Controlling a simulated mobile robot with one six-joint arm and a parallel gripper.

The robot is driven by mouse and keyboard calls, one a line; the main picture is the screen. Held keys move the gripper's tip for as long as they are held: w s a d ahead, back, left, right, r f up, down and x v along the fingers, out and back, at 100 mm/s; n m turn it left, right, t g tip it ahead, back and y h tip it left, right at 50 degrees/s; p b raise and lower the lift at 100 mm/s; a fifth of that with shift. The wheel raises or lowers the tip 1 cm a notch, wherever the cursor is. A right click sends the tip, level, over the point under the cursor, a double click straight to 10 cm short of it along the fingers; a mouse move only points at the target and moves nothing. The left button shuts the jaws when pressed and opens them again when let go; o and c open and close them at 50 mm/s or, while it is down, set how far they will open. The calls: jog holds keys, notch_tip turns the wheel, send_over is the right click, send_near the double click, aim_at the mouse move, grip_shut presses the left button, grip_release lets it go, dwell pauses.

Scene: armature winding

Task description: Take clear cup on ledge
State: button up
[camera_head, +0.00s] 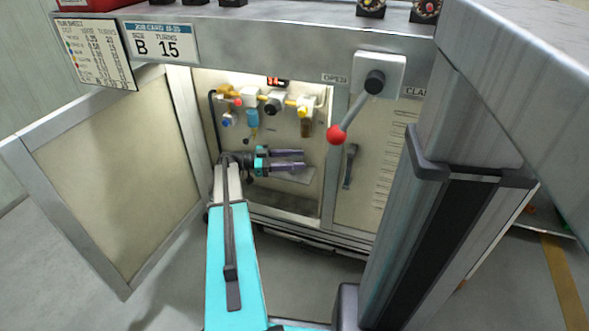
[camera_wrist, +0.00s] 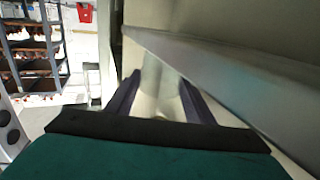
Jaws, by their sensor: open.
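My gripper (camera_head: 304,160) reaches through the open doorway into the lit cabinet (camera_head: 328,190), its two dark fingers apart and pointing right. A pale ledge (camera_head: 297,177) shows just below the fingers. I cannot clearly make out the clear cup in the head view. In the wrist view the fingers of my gripper (camera_wrist: 160,88) stand apart, with a faint pale, see-through shape (camera_wrist: 168,102) between them. It may be the clear cup, but its outline is too weak to be sure. I cannot tell whether either finger touches it.
Valves and a regulator (camera_head: 252,117) sit on the back wall above my gripper. The cabinet door (camera_head: 100,180) stands open at left. A lever with a red knob (camera_head: 337,134) hangs right of the opening. The wrist view shows a shelf rack (camera_wrist: 35,55) far off.

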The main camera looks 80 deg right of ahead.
jog(key=shift+c, duration=0.2)
jog(key=c, duration=0.6)
jog(key=shift+r, duration=0.15)
jog(key=shift+c, duration=0.2)
jog(key=shift+r+p, duration=0.55)
jog(key=shift+r, duration=0.3)
jog(key=w+a+p, duration=0.1)
jog(key=a, duration=0.8)
jog(key=w+a+p, duration=0.2)
jog(key=a, duration=0.6)
jog(key=shift+w+a+f, duration=0.2)
jog(key=shift+w+a, duration=0.1)
jog(key=shift+a, duration=0.05)
